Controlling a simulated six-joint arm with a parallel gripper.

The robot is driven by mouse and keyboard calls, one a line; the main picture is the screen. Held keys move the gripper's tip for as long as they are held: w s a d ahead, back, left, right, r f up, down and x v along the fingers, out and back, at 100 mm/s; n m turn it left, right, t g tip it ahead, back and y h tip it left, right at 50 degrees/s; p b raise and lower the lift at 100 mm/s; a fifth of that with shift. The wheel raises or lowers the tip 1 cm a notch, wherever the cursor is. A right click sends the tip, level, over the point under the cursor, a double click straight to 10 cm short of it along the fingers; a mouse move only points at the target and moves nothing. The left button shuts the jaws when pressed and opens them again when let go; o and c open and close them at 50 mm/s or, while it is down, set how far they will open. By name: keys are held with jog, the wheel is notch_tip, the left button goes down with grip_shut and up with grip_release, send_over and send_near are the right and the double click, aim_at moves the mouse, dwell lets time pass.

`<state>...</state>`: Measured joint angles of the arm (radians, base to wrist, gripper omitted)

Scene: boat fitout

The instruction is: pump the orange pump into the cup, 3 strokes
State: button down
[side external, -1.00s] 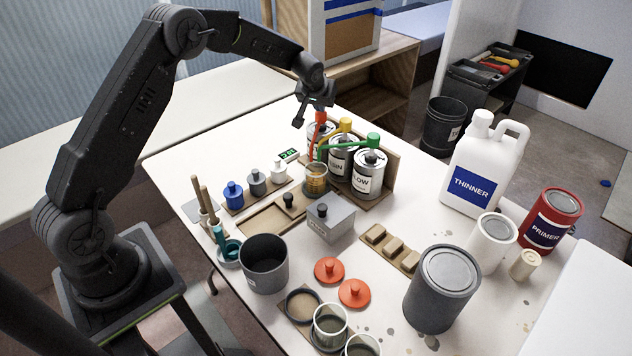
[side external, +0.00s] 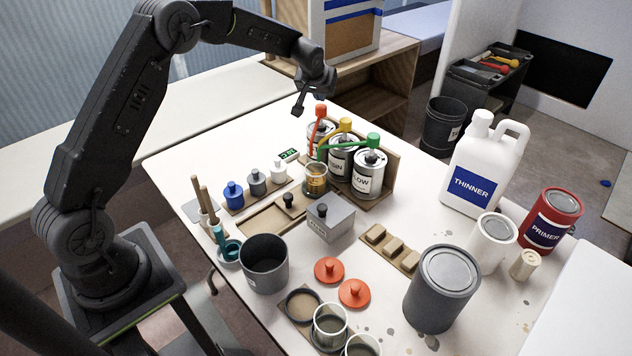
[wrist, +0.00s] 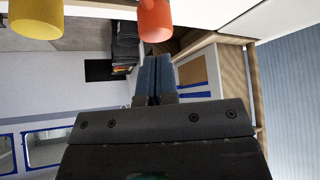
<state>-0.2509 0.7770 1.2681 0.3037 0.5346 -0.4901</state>
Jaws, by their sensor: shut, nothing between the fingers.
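The orange pump (side external: 320,112) stands up on the leftmost of three metal cans at the back of the table, its spout slanting down toward the cup. Its head also shows at the top of the wrist view (wrist: 155,20). The clear cup (side external: 316,181) stands in front of the cans with amber liquid in it. My gripper (side external: 297,112) is in the air to the left of the orange pump head, apart from it. Its fingers are together and empty in the wrist view (wrist: 153,80).
The yellow pump (side external: 345,125) and green pump (side external: 373,140) stand close to the right of the orange one. Small bottles (side external: 257,182) and a grey box (side external: 330,220) stand in front. A white thinner jug (side external: 478,170) stands to the right.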

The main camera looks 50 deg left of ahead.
aim_at(320, 107)
jog(key=shift+f, duration=2.05)
jog(key=shift+r, duration=2.05)
jog(key=shift+r, duration=0.15)
jog(key=shift+r, duration=1.4)
